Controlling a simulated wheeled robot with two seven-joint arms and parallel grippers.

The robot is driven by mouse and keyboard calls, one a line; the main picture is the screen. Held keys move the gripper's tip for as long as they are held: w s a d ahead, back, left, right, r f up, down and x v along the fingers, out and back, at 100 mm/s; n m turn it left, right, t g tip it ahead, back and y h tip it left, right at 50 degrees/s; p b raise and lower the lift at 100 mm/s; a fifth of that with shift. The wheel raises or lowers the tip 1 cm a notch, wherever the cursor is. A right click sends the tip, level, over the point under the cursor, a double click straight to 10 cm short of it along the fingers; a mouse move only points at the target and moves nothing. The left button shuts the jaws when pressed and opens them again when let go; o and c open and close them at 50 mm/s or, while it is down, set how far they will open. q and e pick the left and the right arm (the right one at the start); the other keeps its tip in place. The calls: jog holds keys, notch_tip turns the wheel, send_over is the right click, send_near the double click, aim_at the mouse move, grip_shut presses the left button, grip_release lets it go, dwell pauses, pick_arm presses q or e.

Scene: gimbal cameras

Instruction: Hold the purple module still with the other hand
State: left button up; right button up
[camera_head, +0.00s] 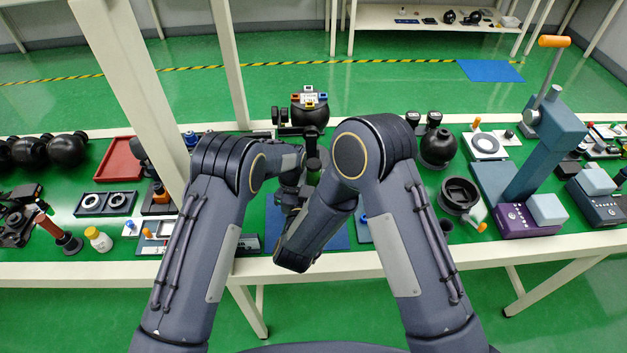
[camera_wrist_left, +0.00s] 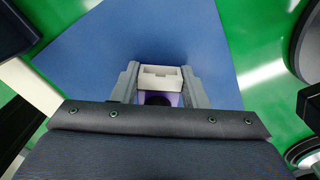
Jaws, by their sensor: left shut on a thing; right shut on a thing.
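The purple module (camera_wrist_left: 174,99) shows between the two grey fingers of my left gripper (camera_wrist_left: 160,82) in the left wrist view. The gripper is shut on it. A pale grey notched block (camera_wrist_left: 160,77) sits at the far end of the purple part; I cannot tell whether they are joined. A round dark spot shows on the purple part. In the head view my right gripper (camera_head: 295,196) is above the blue mat (camera_head: 335,238), partly covered by my forearms. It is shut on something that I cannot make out. An upright dark-green thing (camera_head: 313,168) shows between my arms.
Behind my arms stands a black round device (camera_head: 310,112) with coloured tags. A blue press (camera_head: 545,140) with an orange-tipped lever, a black ring (camera_head: 459,194) and a purple-based box (camera_head: 520,222) stand at right. A red tray (camera_head: 121,160) lies at left. The bench is crowded.

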pick_arm(q)
jog(key=o, duration=1)
jog(key=shift+o, duration=0.2)
